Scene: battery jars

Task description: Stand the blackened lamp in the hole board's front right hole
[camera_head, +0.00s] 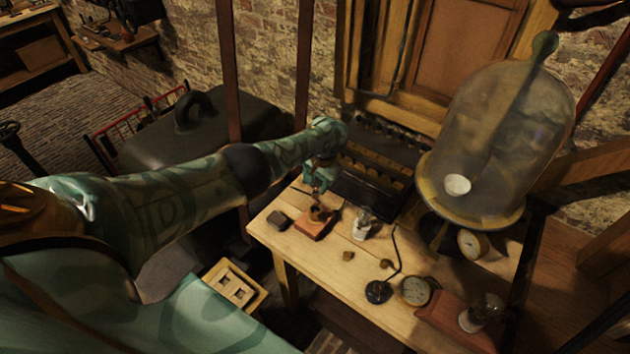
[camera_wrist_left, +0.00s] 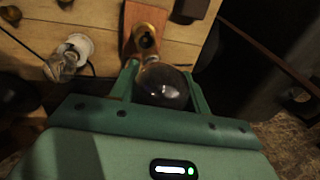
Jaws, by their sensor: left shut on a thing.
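My left gripper (camera_head: 318,187) is shut on the blackened lamp, whose dark glass bulb (camera_wrist_left: 163,85) shows between the green fingers in the left wrist view. Its neck points at the brass socket (camera_wrist_left: 146,38) on a red-brown wooden block (camera_head: 314,229) near the table's left end. I cannot tell whether the lamp's base still sits in the socket. In the head view the lamp is mostly hidden by the gripper. A pale wooden board with dark square openings (camera_head: 251,278), apparently the hole board, lies low, left of the table. My right gripper is not in view.
A clear lamp with a white base (camera_head: 363,226) stands right of the block. A dark small block (camera_head: 277,221) lies left of it. Black battery jars (camera_head: 372,183) stand behind. A large glass bell jar (camera_head: 500,140), a round gauge (camera_head: 415,291) and another lamp (camera_head: 482,312) are farther right.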

